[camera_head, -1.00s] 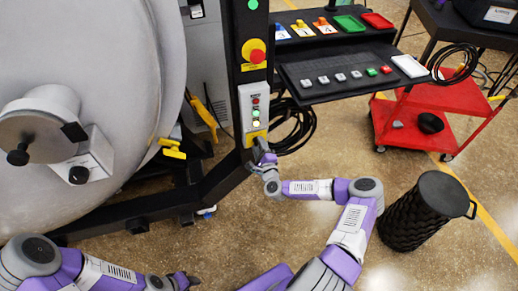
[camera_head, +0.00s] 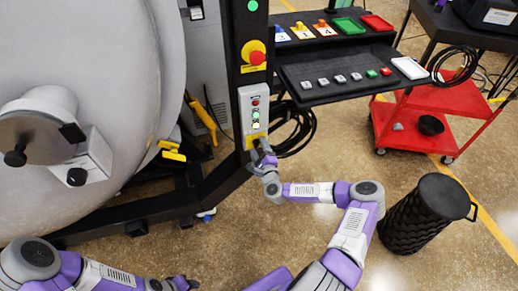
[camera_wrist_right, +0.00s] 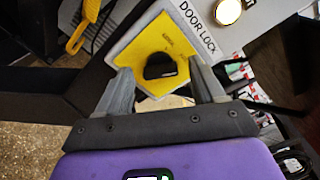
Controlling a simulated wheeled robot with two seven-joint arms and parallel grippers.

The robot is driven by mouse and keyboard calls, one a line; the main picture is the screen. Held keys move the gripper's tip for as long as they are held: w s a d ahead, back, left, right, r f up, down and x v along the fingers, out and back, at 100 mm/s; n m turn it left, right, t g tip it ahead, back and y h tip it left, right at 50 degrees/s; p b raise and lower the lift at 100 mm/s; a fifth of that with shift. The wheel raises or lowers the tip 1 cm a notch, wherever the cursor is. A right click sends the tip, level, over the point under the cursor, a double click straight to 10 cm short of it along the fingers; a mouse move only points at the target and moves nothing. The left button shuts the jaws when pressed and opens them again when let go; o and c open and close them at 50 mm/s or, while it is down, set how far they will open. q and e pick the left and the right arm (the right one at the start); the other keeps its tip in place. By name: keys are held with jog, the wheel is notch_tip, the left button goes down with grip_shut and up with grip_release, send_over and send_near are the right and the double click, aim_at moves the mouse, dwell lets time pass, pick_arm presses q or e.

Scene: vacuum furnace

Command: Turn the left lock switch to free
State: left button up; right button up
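The lock switch is a black knob (camera_wrist_right: 160,66) on a yellow plate (camera_wrist_right: 183,45) labelled DOOR LOCK, seen in the right wrist view. In the head view the yellow plate (camera_head: 256,138) sits at the bottom of a control panel (camera_head: 244,112), and my gripper partly hides it. My right gripper (camera_wrist_right: 163,82) is open. Its two grey fingers are on either side of the knob in the picture, with gaps on both sides. I cannot tell how far the fingertips reach around the knob. My left gripper (camera_head: 183,284) is low at the bottom edge of the head view, its fingers unclear.
A red emergency button (camera_head: 257,57) is above the panel on the black post. The large grey furnace door (camera_head: 80,80) fills the left. A black tray shelf (camera_head: 340,75) is at right. A dark bin (camera_head: 422,212) stands on the floor beside my right arm.

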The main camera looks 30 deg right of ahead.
jog(key=p+v, duration=0.1)
jog(key=v, duration=0.6)
jog(key=shift+s+p, duration=0.25)
jog(key=shift+p, duration=0.1)
jog(key=shift+a, duration=0.15)
jog(key=s+a+f+n+g+y+p, duration=0.1)
jog(key=a+f+n+g+y, duration=0.2)
jog(key=a, duration=0.4)
jog(key=s+a+f+n+g+y, duration=0.1)
jog(key=s+a+n+y, duration=0.15)
jog(key=a+n, duration=0.3)
jog(key=a+f+n+g+y+p, duration=0.1)
jog(key=a+f+n+g+y, duration=0.2)
jog(key=a, duration=0.4)
jog(key=s+a+f+n+g+y, duration=0.1)
jog(key=s+a+n+g, duration=0.25)
jog(key=s, duration=0.25)
jog(key=s+a+f+n+g+y, duration=0.1)
jog(key=s+a+n+g, duration=0.1)
jog(key=s+n, duration=0.25)
jog(key=s+d+n+g+h+p, duration=0.1)
jog(key=s+n+g, duration=0.3)
jog(key=s, duration=0.5)
jog(key=shift+d+r+n+g+h, duration=0.2)
jog(key=shift+d+n+g+h, duration=0.2)
jog(key=shift+h, duration=0.25)
